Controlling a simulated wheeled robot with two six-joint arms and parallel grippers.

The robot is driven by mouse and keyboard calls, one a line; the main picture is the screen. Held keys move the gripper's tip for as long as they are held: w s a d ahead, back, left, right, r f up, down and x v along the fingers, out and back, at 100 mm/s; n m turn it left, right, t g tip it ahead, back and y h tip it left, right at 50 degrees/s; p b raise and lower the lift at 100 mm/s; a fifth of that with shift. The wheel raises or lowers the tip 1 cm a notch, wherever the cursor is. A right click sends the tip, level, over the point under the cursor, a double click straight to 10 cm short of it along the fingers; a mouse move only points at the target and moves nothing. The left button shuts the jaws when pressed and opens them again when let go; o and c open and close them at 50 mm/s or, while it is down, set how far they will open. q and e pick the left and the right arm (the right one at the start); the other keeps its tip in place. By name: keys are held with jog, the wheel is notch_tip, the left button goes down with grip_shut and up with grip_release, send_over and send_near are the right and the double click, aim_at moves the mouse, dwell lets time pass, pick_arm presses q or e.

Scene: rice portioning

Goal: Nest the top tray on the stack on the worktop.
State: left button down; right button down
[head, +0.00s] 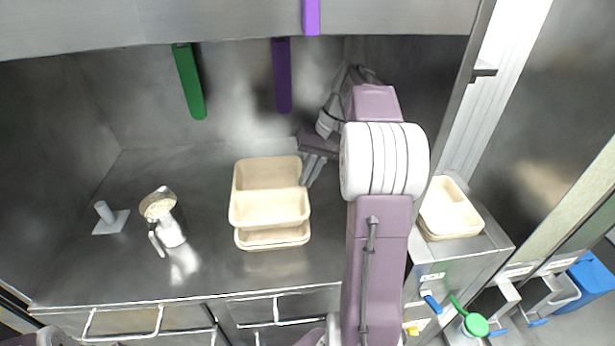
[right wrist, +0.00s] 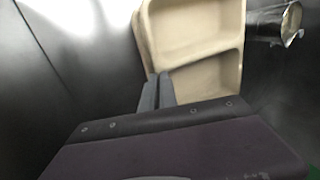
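The top tray (head: 269,190), beige with two compartments, is over the worktop in the middle of the head view. It also shows in the right wrist view (right wrist: 203,47). Another beige tray (head: 272,241) shows below it, its front edge sticking out; the rest is hidden, and I cannot tell the gap between them. My right gripper (head: 307,183) is at the top tray's right wall; in the right wrist view its fingers (right wrist: 158,90) are close together at the rim, seemingly one on each side. My left gripper is not in view.
A metal jug (head: 170,228) with pale contents stands left of the trays. A grey handled tool (head: 108,217) lies farther left. More beige trays (head: 449,212) sit on the right counter. Green (head: 190,82) and purple (head: 282,75) strips hang at the back. The left worktop has free room.

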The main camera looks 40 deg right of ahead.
jog(key=shift+f+b, duration=1.45)
jog(key=shift+f, duration=1)
jog(key=c, duration=1.6)
grip_release()
jog(key=p+v, duration=0.3)
jog(key=v, duration=0.6)
